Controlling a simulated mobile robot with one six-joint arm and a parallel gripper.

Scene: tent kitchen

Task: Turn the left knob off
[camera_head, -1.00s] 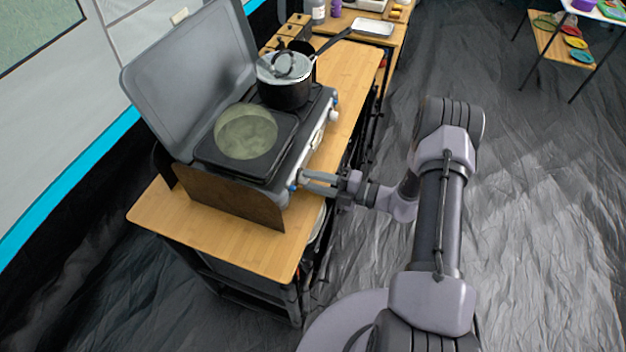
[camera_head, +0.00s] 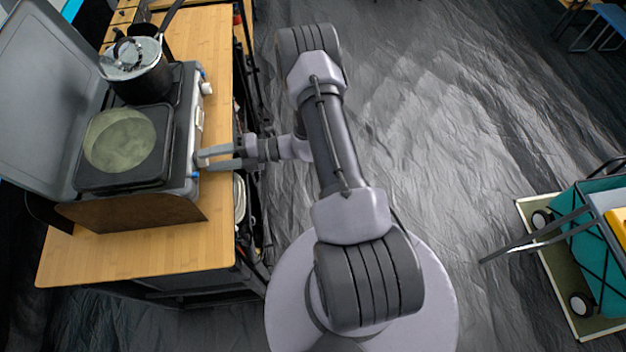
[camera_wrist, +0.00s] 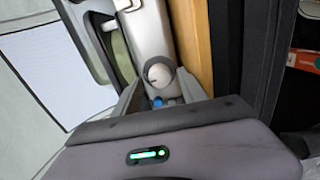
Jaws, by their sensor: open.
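The grey camp stove (camera_head: 188,125) stands on the wooden counter with its lid raised. Its left knob (camera_wrist: 160,73), round and pale, shows in the wrist view on the stove's front panel. A small blue part (camera_wrist: 157,102) lies just below it in that view. My gripper (camera_head: 201,160) is at the left end of the stove front in the head view, fingers open. In the wrist view my gripper (camera_wrist: 158,88) has one finger on each side of the knob. I cannot tell whether the fingers touch it. In the head view the fingers largely hide the knob.
The wooden counter (camera_head: 150,251) is bare in front.

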